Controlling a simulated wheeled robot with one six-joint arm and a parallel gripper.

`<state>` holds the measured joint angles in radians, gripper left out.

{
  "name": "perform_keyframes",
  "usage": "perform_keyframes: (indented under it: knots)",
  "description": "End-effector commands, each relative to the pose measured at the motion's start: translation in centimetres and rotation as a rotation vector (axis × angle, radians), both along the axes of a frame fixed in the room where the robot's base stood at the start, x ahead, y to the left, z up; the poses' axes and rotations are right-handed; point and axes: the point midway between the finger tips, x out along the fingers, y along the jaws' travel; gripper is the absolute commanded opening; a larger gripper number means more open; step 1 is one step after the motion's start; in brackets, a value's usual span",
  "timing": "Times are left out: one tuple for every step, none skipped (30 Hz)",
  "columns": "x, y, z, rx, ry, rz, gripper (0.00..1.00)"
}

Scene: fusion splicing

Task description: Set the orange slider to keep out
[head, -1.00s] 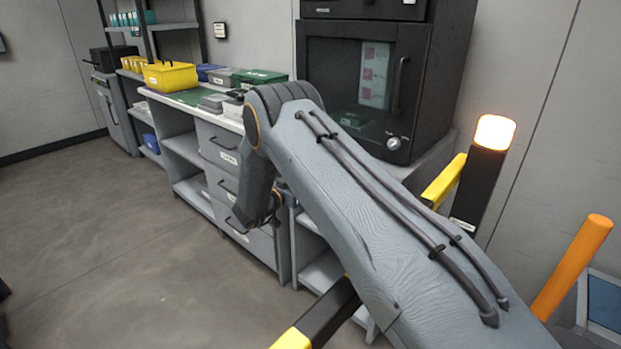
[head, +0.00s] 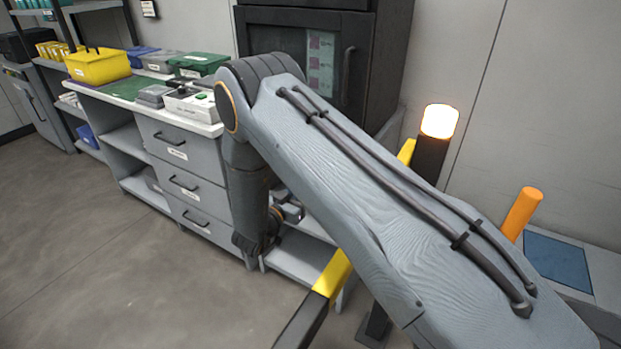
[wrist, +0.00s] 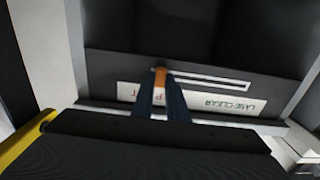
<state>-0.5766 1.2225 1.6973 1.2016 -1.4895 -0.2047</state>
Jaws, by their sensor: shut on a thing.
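In the wrist view, the orange slider (wrist: 161,77) sits at the left end of a pale-edged slot (wrist: 215,80) in a dark panel (wrist: 110,70). A white label below the slot reads LANE CLEAR (wrist: 228,103) upside down at its right end. At its left end, beside the slider, are red letters (wrist: 127,92), mostly hidden by my fingers. My gripper (wrist: 161,86) is shut on the slider, one dark finger on each side. In the head view, my own arm hides the panel and the slider.
In the head view, a lit beacon post (head: 440,122) and an orange post (head: 521,213) stand right of my arm. A yellow-and-black bar (head: 332,274) crosses below it. A drawer bench (head: 180,170) with bins stands left. Open floor (head: 90,260) lies at lower left.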

Motion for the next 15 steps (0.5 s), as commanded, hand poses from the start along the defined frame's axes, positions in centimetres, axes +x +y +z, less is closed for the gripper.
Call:
perform_keyframes:
  knots:
    - [-0.14,-0.13,0.00,-0.002,0.000,-0.003,0.00]
    - [-0.15,-0.15,-0.02,-0.002,0.000,-0.004,0.00]
    - [-0.16,-0.18,-0.03,-0.002,0.000,-0.004,0.00]
    - [-0.16,-0.21,-0.04,-0.002,0.000,-0.005,0.00]
    - [-0.17,-0.24,-0.04,-0.002,0.000,-0.005,0.00]
    - [-0.17,-0.27,-0.05,-0.003,0.001,-0.006,0.00]
    - [-0.17,-0.29,-0.05,-0.003,0.001,-0.007,0.00]
    - [-0.18,-0.32,-0.06,-0.003,0.001,-0.007,0.00]
    - [-0.18,-0.36,-0.07,-0.003,0.001,-0.008,0.20]
    - [-0.18,-0.37,-0.07,-0.003,0.001,-0.008,0.25]
    - [-0.17,-0.38,-0.07,-0.002,0.002,-0.008,0.30]
    - [-0.15,-0.38,-0.07,-0.002,0.002,-0.008,0.33]
    - [-0.14,-0.38,-0.06,-0.002,0.002,-0.008,0.33]
    - [-0.13,-0.37,-0.06,-0.002,0.002,-0.007,0.33]
    - [-0.12,-0.36,-0.06,-0.002,0.002,-0.007,0.33]
